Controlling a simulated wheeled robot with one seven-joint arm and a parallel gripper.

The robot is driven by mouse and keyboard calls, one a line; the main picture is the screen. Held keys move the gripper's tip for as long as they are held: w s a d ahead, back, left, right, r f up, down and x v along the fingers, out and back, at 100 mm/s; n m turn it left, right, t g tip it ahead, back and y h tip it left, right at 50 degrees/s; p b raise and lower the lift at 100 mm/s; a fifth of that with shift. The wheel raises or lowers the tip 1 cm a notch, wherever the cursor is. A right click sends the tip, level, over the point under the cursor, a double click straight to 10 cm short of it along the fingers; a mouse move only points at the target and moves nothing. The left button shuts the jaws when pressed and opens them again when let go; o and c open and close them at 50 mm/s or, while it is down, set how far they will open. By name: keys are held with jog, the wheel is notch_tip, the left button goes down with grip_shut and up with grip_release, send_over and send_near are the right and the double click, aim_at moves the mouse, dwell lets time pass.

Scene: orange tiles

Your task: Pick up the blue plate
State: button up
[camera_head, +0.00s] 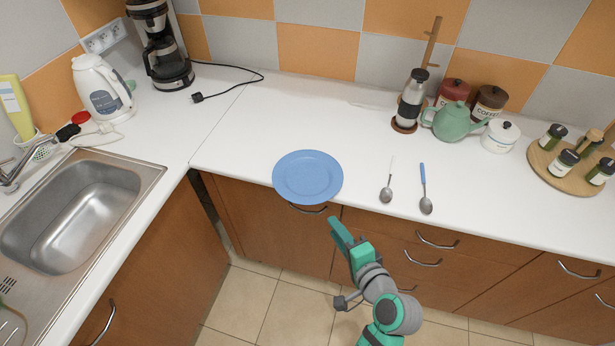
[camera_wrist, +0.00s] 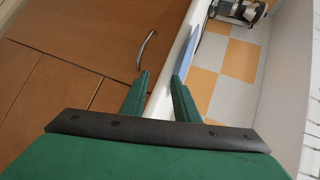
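The blue plate (camera_head: 308,177) lies flat on the white counter. Its near rim reaches the front edge and appears to stick out slightly past it. In the wrist view the plate (camera_wrist: 190,47) shows nearly edge-on as a thin blue shape beyond the fingertips. My gripper (camera_head: 336,222) is in front of the counter, just right of and nearer than the plate. In the wrist view my gripper (camera_wrist: 161,75) is open, with an empty gap between its two green fingers. I see no contact with the plate, though the exact distance is hard to tell.
Two spoons (camera_head: 386,193) (camera_head: 425,204) lie right of the plate. A green teapot (camera_head: 451,121), canisters and a spice tray (camera_head: 548,172) stand further right. The sink (camera_head: 75,208) is left. Drawer handles (camera_head: 437,244) stick out below the counter. Counter behind the plate is clear.

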jog(key=g+y, duration=0.1)
jog(key=y, duration=0.1)
send_near(323, 198)
jog(key=shift+n, duration=0.4)
jog(key=shift+x, duration=4.15)
grip_shut()
